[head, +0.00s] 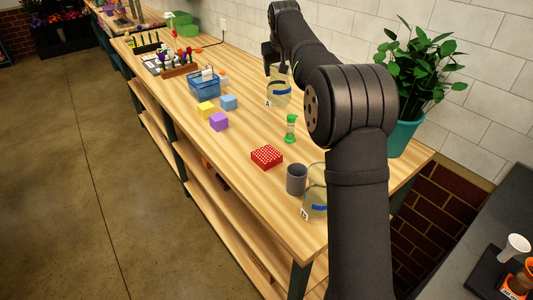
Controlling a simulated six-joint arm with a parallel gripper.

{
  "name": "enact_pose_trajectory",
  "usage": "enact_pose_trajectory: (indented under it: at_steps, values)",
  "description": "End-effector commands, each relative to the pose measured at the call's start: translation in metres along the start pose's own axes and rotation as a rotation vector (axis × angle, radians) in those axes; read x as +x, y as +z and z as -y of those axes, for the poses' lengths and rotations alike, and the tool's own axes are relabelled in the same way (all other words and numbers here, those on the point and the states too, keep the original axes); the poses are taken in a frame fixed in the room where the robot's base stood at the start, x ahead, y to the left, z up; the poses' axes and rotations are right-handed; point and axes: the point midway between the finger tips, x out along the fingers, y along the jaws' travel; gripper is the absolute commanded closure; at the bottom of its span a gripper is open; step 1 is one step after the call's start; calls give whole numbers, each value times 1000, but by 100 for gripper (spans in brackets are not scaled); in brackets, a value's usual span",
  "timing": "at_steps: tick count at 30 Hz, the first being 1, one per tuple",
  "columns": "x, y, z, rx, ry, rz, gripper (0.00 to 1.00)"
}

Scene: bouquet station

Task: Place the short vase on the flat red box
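The flat red box (266,156), dotted white, lies on the wooden table near its front edge; its top is bare. A small grey cylinder (296,180) stands upright to its right. A clear glass vessel with a blue band and a label A (279,94) stands farther back. Another clear vessel with a blue band (315,204) is at the near end, partly hidden by my arm. I cannot tell for sure which of these is the short vase. My gripper (271,68) is at the top of vessel A; its fingers are too small and dark to tell open from shut.
A green-ended hourglass (291,128) stands behind the red box. Purple (219,121), yellow (206,109) and blue (229,103) blocks and a blue basket (204,85) are farther left. A potted plant (405,135) stands at the right. The table's left front stretch is clear.

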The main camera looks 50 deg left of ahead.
Motion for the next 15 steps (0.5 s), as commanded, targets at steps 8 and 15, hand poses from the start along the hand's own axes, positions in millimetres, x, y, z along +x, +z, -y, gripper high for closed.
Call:
enact_pose_trajectory:
  at_steps: [8, 15]
  values:
    - [-41, 54, -25, -5, -5, -5, 97]
    - [-70, 111, -37, -8, -9, -8, 97]
